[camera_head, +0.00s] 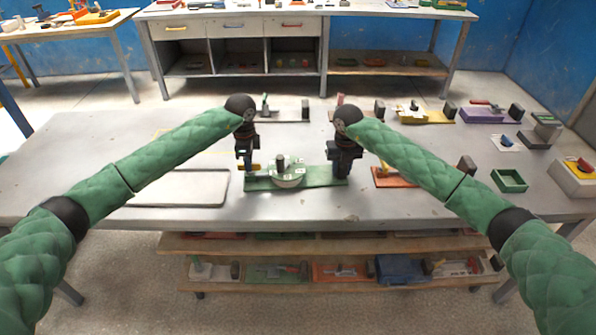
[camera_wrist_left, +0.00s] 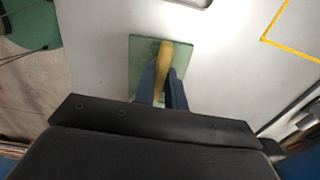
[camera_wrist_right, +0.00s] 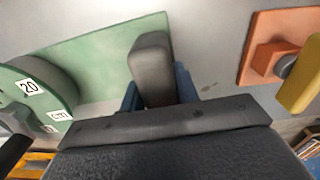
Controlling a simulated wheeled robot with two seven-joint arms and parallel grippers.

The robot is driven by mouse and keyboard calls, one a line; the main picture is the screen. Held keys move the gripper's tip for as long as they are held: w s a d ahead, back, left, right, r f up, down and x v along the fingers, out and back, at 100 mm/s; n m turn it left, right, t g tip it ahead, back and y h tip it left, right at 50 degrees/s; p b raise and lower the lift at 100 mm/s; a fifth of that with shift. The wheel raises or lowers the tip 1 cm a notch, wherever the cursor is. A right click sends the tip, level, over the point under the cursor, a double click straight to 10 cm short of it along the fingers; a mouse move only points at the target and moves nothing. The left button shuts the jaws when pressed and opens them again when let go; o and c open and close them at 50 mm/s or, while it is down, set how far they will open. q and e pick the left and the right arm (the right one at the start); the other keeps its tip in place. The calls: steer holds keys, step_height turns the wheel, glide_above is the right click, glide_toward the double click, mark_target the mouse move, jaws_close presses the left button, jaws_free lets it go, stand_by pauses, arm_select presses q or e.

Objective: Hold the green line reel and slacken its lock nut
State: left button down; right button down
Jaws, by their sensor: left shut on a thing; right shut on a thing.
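The green line reel (camera_head: 290,181) is a round green drum with white labels on a green base plate (camera_head: 318,180); a dark upright knob (camera_head: 281,161) stands by it. My left gripper (camera_wrist_left: 162,90) is shut on a yellow handle (camera_wrist_left: 164,62) over the left end of the plate. My right gripper (camera_wrist_right: 155,90) is shut on a dark grey block (camera_wrist_right: 152,65) at the plate's right end. In the right wrist view the reel (camera_wrist_right: 40,85) shows at the left, with its labels. I cannot tell which part is the lock nut.
A flat grey tray (camera_head: 180,187) lies left of the plate. An orange plate (camera_head: 392,178) with a yellow handle lies to the right, close to my right arm. A green open box (camera_head: 509,180) stands further right. Several other fixtures line the table's back.

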arm_select(q)
steer(key=shift+n, duration=2.2)
arm_select(e)
steer(key=shift+a, duration=0.1)
arm_select(q)
steer(key=shift+d, duration=0.1)
steer(key=c, duration=1.4)
jaws_free()
steer(key=shift+c, duration=0.2)
steer(key=shift+r, duration=0.1)
step_height(320, 180, up, 12)
arm_select(e)
steer(key=c, duration=1)
jaws_free()
